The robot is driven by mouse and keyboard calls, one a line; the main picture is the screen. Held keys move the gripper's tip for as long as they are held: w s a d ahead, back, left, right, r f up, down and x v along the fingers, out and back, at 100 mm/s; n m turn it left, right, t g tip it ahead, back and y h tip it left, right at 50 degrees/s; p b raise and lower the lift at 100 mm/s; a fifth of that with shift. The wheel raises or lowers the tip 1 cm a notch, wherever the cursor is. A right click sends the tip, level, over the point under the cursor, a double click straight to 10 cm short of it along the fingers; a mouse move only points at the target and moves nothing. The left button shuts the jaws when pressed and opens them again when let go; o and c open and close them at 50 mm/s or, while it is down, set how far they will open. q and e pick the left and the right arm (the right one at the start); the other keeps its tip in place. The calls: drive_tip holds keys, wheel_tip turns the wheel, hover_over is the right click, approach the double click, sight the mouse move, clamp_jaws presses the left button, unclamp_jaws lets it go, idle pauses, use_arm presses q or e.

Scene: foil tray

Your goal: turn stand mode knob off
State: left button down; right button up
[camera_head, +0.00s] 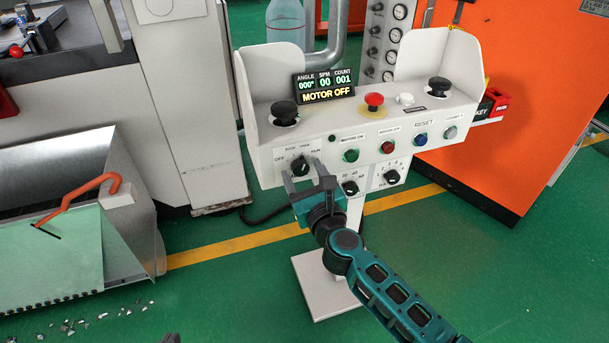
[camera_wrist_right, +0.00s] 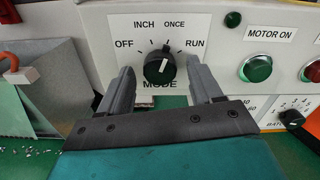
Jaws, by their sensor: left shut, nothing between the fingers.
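The black mode knob (camera_head: 299,165) is on the left of the white stand's front panel. It also shows in the right wrist view (camera_wrist_right: 159,68), with OFF, INCH, ONCE and RUN around it and MODE below. Its white mark points up and slightly right, seemingly toward ONCE. My right gripper (camera_head: 301,174) is open in front of the panel, its fingers on either side of the knob; I cannot tell whether they touch it. A small dark tip of my left gripper (camera_head: 171,339) shows at the bottom edge, away from the stand.
Green (camera_head: 351,155), red (camera_head: 387,147) and blue (camera_head: 420,138) buttons line the panel right of the knob. A red emergency button (camera_head: 374,99) and two black knobs are on top. The display (camera_head: 324,87) reads MOTOR OFF. A metal bin (camera_head: 140,215) stands left, an orange cabinet (camera_head: 520,110) right.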

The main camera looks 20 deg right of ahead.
drive_tip(key=c, duration=1)
